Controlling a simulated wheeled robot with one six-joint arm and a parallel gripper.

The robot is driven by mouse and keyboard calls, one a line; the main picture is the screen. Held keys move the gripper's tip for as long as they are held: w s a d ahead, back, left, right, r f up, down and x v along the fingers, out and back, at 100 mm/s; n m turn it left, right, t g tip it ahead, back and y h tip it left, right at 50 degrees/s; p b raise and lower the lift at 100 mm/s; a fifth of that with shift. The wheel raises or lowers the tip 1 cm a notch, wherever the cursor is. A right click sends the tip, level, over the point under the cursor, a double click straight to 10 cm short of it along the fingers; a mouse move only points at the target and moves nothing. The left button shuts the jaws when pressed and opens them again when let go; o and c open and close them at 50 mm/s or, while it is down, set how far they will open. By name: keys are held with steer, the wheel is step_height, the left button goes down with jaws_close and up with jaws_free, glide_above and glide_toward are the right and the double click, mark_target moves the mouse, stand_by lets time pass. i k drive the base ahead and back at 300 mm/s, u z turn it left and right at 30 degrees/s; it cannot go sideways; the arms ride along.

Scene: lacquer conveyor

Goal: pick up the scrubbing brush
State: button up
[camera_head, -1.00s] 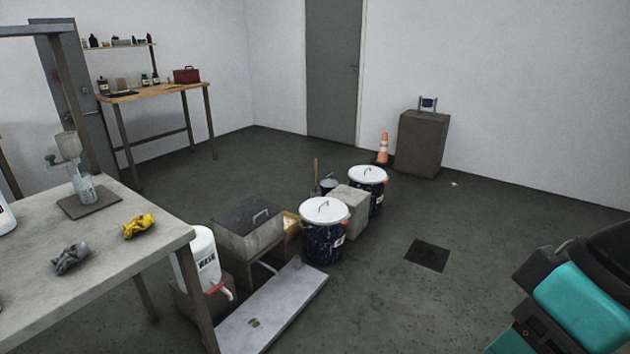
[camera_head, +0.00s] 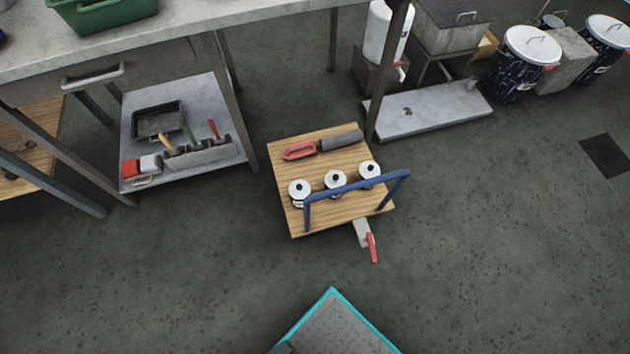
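What looks like the scrubbing brush, with a red loop handle (camera_head: 299,151) and a long dark grey head (camera_head: 341,140), lies on the far part of a small wooden-topped cart (camera_head: 290,217). The handle points left and the head points right. The head's underside is hidden, so I cannot see bristles. My gripper is not in view. Only a teal-edged part of my own body shows at the bottom.
Several white-lidded tins, including one lid (camera_head: 299,187), stand on the cart near its blue push bar (camera_head: 357,186). A workbench (camera_head: 200,28) and tool shelf (camera_head: 190,95) stand behind-left.

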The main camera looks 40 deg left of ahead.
mark_target(294, 152)
steer(key=u, duration=0.45)
steer(key=i, duration=0.35)
steer(key=u, duration=1.1)
